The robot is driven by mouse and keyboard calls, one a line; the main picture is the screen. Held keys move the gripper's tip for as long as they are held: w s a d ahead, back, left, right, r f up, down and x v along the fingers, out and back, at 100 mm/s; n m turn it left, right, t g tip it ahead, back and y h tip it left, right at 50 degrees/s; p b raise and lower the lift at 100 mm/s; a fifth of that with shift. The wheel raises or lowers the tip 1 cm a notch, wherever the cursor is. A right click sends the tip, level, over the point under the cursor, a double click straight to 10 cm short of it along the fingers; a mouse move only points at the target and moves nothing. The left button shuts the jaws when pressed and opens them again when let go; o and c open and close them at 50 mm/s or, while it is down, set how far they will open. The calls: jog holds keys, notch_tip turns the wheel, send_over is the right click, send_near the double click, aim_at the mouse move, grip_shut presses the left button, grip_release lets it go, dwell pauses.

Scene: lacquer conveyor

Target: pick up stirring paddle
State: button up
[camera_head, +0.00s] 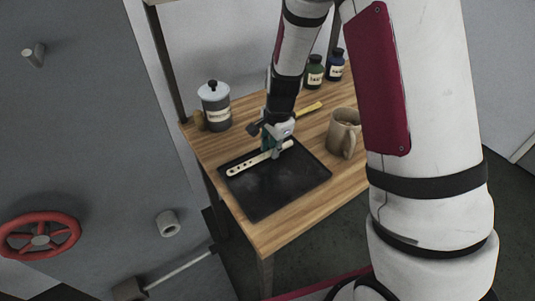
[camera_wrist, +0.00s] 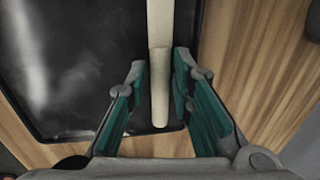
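The stirring paddle (camera_head: 248,162) is a pale, flat stick with dark holes along its wide end. It lies across the back part of a black tray (camera_head: 262,200) in the head view. My gripper (camera_head: 277,142) is at the paddle's right end, hiding it there. In the wrist view the paddle's handle (camera_wrist: 160,35) runs down between the fingers of my gripper (camera_wrist: 160,75). The fingers are apart, one on each side of the handle, with a gap showing on both sides. The handle's rounded end shows between the finger pads.
The tray lies on a wooden table (camera_head: 290,232). A grey lidded canister (camera_head: 214,105) stands at the back left, and a brown mug (camera_head: 343,134) stands right of the tray. A yellow-handled tool (camera_head: 309,109) and dark labelled bottles (camera_head: 315,72) are behind.

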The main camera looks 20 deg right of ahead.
jog(key=shift+f, duration=0.3)
grip_shut()
jog(key=shift+r, duration=0.2)
